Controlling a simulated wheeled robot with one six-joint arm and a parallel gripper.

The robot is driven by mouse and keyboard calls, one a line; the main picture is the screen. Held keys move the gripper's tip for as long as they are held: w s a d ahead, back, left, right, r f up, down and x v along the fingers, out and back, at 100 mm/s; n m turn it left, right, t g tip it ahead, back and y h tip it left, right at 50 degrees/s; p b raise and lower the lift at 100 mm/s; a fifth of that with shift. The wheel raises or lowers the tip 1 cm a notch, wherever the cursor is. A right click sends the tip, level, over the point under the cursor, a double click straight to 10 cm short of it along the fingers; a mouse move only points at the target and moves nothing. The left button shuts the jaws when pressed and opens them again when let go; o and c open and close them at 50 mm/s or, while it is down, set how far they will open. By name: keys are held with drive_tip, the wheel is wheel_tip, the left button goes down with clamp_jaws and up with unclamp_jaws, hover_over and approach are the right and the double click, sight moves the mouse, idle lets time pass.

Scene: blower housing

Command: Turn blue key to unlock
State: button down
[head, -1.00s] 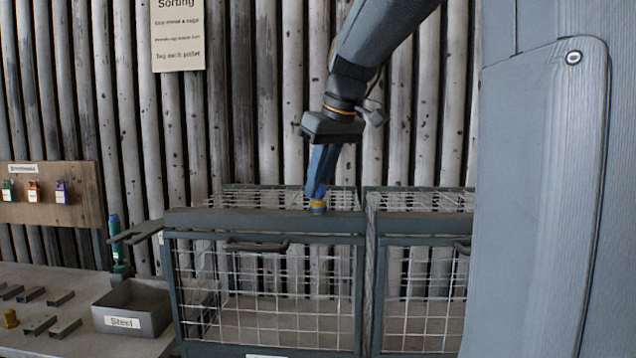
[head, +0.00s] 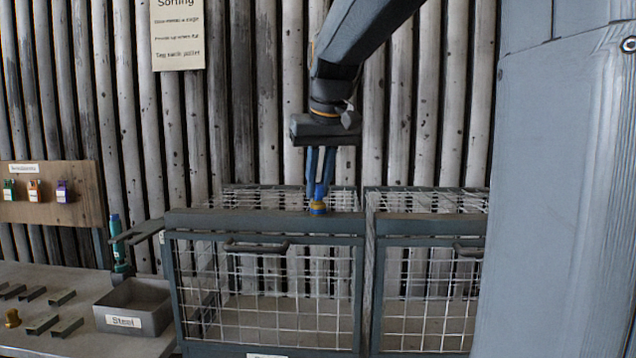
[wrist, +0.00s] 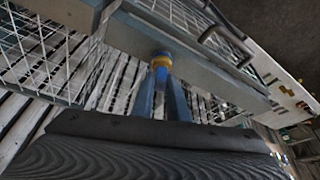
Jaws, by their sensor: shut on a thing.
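The blue key (head: 319,194) stands upright in a yellow lock collar (head: 318,208) on the top front beam of the left wire cage. My gripper (head: 319,188) reaches straight down from above, its two blue-grey fingers shut on the key. In the wrist view the key (wrist: 161,75) shows between my fingertips (wrist: 162,82), with the yellow collar (wrist: 161,60) just beyond them against the beam. The fingers partly cover the key.
The left cage (head: 264,225) has a dark handle (head: 256,248) on its mesh front. A second cage (head: 425,228) stands close at its right. A bench at left holds a "Steel" bin (head: 124,322) and several metal pieces. A corrugated wall stands behind.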

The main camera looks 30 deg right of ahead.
drive_tip(key=shift+f, duration=0.1)
drive_tip(key=shift+m+g+h+p, duration=0.35)
drive_tip(key=shift+m+h, duration=0.35)
drive_tip(key=shift+m, duration=1.4)
drive_tip(key=c, duration=1.6)
unclamp_jaws()
drive_tip(key=shift+c, duration=0.2)
drive_tip(key=b+v, duration=0.1)
drive_tip(key=v, duration=0.7)
drive_tip(key=shift+b, duration=0.35)
